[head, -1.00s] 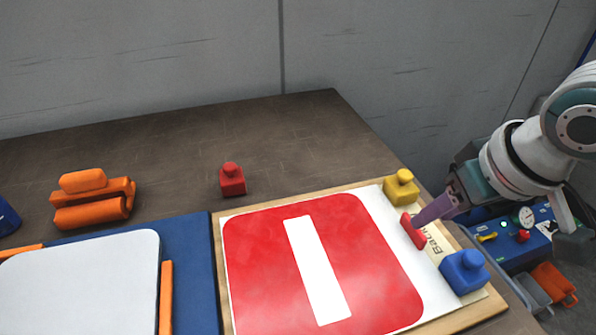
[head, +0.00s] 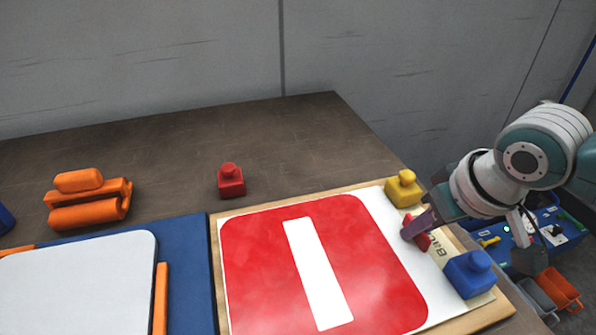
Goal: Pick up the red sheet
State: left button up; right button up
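The red sheet (head: 265,270) has a red rounded square with a white bar on a white ground. It lies flat on a wood-edged board (head: 215,265) at the front of the table. My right gripper (head: 415,226) is low over the sheet's right margin, at a small red piece (head: 423,242), and partly covers it. I cannot tell whether the fingers are open or shut, or whether they hold the piece. My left gripper is not in view.
A yellow block (head: 404,190) and a blue block (head: 469,275) sit at the board's right side. A red block (head: 231,182) stands behind the board. Orange pieces (head: 88,200) and a white panel (head: 75,280) on blue are left.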

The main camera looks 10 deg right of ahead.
grip_shut()
dwell(0.3)
jog(key=shift+r, duration=0.15)
